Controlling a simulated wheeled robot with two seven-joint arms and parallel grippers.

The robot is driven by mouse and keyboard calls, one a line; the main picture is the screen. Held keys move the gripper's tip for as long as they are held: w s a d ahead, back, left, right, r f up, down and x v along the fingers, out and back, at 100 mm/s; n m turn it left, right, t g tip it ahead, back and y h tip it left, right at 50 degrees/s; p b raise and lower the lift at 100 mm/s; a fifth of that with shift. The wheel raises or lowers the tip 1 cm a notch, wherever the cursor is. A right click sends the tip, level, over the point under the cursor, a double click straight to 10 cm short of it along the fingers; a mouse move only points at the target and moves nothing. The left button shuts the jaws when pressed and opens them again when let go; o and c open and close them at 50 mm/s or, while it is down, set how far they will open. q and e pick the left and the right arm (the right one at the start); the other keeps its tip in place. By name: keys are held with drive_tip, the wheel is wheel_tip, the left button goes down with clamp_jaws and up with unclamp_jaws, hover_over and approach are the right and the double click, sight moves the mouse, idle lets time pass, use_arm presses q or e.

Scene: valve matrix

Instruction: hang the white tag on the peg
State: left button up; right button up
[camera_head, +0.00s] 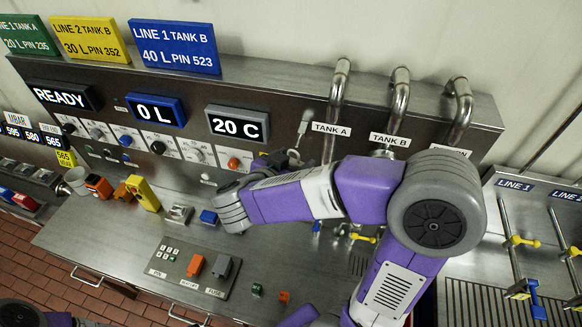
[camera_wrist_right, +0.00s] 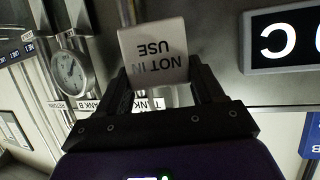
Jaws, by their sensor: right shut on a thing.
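The white tag (camera_wrist_right: 153,50) reads NOT IN USE, upside down in the right wrist view. My right gripper (camera_wrist_right: 160,76) is shut on its lower part, with a dark finger at each side. In the head view my right gripper (camera_head: 284,158) is at the panel front, left of the TANK A label, partly hidden by my arm. A small pale shape just above it (camera_head: 304,118) appears to be the tag seen at a slant. I cannot make out the peg in either view. My left gripper is out of view.
Steel pipes (camera_head: 338,95) rise behind the TANK A (camera_head: 331,129) and TANK B (camera_head: 390,139) labels. A 20 C display (camera_head: 238,124) and knobs are to the left. A round gauge (camera_wrist_right: 72,72) shows in the wrist view. A switch box (camera_head: 193,267) is on the counter.

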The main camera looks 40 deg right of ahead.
drive_tip(key=shift+w+d+f, duration=0.2)
drive_tip(key=shift+w+d, duration=0.4)
drive_tip(key=shift+d, duration=0.1)
drive_tip(key=shift+w+d+f, duration=0.2)
drive_tip(key=shift+w+d, duration=0.4)
drive_tip(key=shift+d, duration=0.15)
drive_tip(key=shift+w+d+f, duration=0.2)
drive_tip(key=shift+w+d, duration=0.4)
drive_tip(key=shift+d, duration=0.1)
drive_tip(key=o, duration=1.1)
drive_tip(key=v, duration=0.7)
drive_tip(key=shift+a+b, duration=0.25)
drive_tip(key=shift+b, duration=0.15)
